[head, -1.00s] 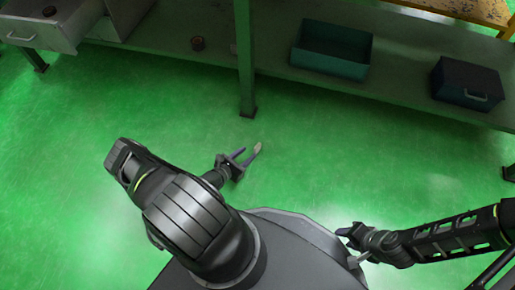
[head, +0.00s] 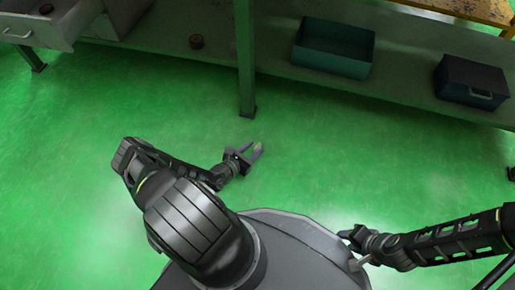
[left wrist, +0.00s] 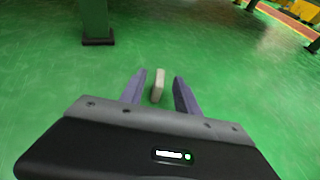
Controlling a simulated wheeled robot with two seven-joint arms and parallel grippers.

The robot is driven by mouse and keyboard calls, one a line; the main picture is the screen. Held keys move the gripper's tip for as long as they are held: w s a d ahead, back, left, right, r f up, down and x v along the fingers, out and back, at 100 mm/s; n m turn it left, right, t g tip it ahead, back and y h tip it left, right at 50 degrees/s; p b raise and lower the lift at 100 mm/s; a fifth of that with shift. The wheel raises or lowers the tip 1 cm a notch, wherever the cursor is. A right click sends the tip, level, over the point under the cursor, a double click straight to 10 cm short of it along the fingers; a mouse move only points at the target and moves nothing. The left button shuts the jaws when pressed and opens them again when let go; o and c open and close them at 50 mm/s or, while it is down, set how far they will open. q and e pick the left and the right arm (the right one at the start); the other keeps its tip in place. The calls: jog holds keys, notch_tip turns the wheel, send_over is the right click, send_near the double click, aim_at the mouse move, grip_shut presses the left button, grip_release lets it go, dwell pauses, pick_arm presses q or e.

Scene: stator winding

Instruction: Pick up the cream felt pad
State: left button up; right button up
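The cream felt pad (left wrist: 158,86) shows in the left wrist view as a small pale upright block between the two purple fingers of my left gripper (left wrist: 158,88). Green shows on both sides of it, so the fingers look apart from it. In the head view the pad (head: 259,147) is a tiny pale patch by the fingertips of my left gripper (head: 255,149), which is open over the green floor. I cannot tell whether the pad touches the floor. My right gripper (head: 347,236) is at the right by my base, too small to read.
A workbench with a green leg (head: 246,70) stands ahead. Its lower shelf carries a teal open bin (head: 331,65), a dark blue box (head: 470,85) and a small dark ring (head: 197,42). An open grey drawer (head: 60,28) is at upper left. The floor around the left gripper is clear.

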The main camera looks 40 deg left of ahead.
pick_arm(q)
grip_shut()
dwell(0.7)
notch_tip(320, 180, up, 10)
jog(key=p, duration=0.6)
dwell(0.4)
